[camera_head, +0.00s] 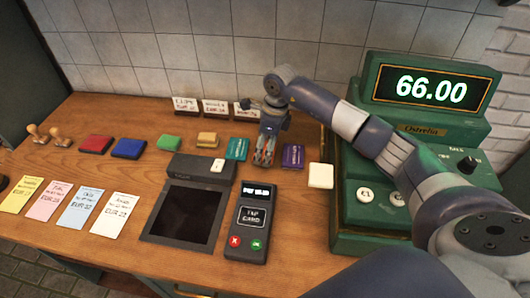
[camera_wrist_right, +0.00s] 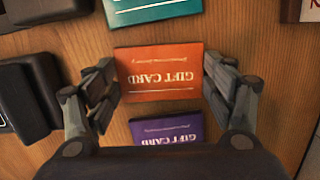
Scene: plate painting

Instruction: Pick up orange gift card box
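The orange gift card box (camera_wrist_right: 160,72) lies flat on the wooden table in the right wrist view, its text upside down. My right gripper (camera_wrist_right: 160,82) is open, with one finger at each side of the box. The fingers are very near its left and right edges; I cannot tell whether they touch. In the head view my right gripper (camera_head: 264,158) points down at the table between a teal gift card (camera_head: 237,149) and a purple gift card (camera_head: 293,156), mostly covering the orange box. My left gripper is not in view.
The purple card (camera_wrist_right: 167,130) and teal card (camera_wrist_right: 150,10) lie close on either side. A white square block (camera_head: 320,176) and green cash register (camera_head: 350,205) stand right. A card terminal (camera_head: 248,222) is in front. Small signs (camera_head: 215,108) stand behind.

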